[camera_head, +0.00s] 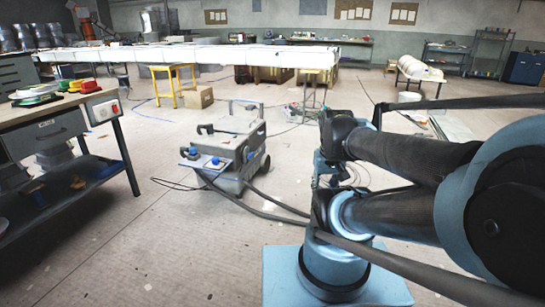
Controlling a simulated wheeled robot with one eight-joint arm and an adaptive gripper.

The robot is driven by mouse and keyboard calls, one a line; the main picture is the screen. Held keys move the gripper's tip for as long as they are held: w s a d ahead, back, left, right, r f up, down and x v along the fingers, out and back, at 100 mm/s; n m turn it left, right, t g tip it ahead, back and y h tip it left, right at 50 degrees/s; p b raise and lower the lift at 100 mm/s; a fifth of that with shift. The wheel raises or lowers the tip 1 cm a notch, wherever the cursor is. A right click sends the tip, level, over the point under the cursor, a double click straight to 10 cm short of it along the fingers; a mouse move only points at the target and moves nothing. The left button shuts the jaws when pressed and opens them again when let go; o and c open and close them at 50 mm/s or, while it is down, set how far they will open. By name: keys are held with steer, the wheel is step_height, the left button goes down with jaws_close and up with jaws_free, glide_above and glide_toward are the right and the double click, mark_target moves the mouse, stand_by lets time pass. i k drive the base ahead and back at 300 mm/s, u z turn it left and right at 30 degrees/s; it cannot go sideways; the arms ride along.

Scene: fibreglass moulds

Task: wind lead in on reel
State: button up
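A grey wheeled machine (243,150) stands upright on the floor left of my arm, with black hooks or handles on top and a small panel with blue fittings (215,162) in front. A dark cable (250,207) runs along the floor from it towards my arm, where its far part is hidden. Thin dark leads (178,184) lie loose to its left. I cannot make out a reel for certain, nor which cable is the lead. My blue and black arm fills the right side. My gripper is out of view.
A long white table (200,54), yellow stool (172,84) and cardboard box (198,97) are behind. A white roll (420,69) lies on a stand at back right. Floor at front left is clear.

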mark_target(246, 153)
steer(key=z, duration=0.05)
steer(key=i, duration=1)
